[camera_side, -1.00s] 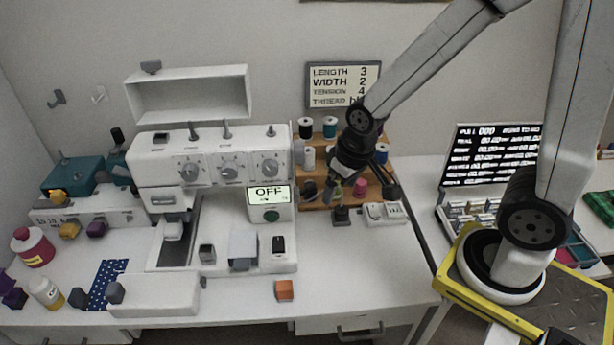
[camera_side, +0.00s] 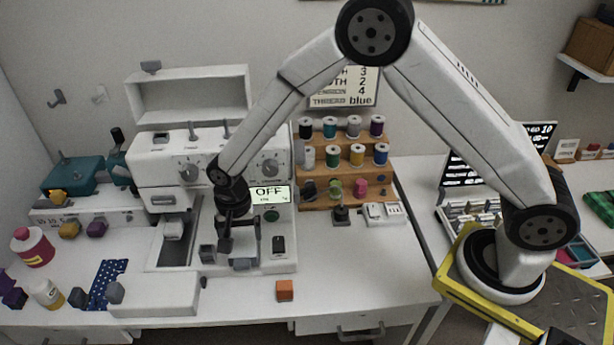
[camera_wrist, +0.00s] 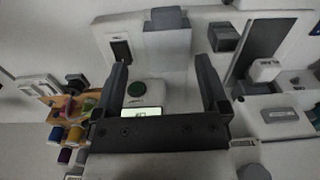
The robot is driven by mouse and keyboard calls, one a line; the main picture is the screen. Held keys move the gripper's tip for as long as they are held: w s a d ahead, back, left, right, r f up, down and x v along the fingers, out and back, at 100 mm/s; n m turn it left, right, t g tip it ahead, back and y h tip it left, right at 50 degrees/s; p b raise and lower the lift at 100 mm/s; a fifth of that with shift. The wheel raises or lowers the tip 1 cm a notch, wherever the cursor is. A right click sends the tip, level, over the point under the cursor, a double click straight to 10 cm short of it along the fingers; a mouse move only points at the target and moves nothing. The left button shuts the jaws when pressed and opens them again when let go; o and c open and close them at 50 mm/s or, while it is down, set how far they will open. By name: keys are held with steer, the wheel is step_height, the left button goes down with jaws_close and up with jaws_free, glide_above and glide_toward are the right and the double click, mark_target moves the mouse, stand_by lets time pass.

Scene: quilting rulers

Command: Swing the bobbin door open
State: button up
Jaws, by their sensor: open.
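The white sewing machine (camera_side: 160,175) stands on the table, its screen reading OFF. What looks like the bobbin door is a pale panel (camera_wrist: 166,50) on the machine's front bed, with a grey block-like handle (camera_wrist: 167,18) at its edge. That handle (camera_side: 243,264) shows low between my fingers in the side view, where my arm hides most of the panel. The door looks shut. My gripper (camera_side: 241,246) is open and empty, pointing down above the panel. In the wrist view my gripper (camera_wrist: 163,72) has one finger on each side of the panel; contact cannot be told.
A black switch (camera_side: 278,245) and a green button (camera_side: 271,216) are right of my gripper. A grey block (camera_side: 207,253) is close on its left. An orange cube (camera_side: 284,290) lies near the table's front edge. A thread rack (camera_side: 345,175) stands behind to the right.

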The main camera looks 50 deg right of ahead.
mark_target(241, 263)
steer(key=shift+w+a+f, duration=0.2)
steer(key=shift+a+f, duration=0.3)
steer(key=shift+a, duration=0.1)
steer(key=shift+f, duration=3.9)
jaws_close()
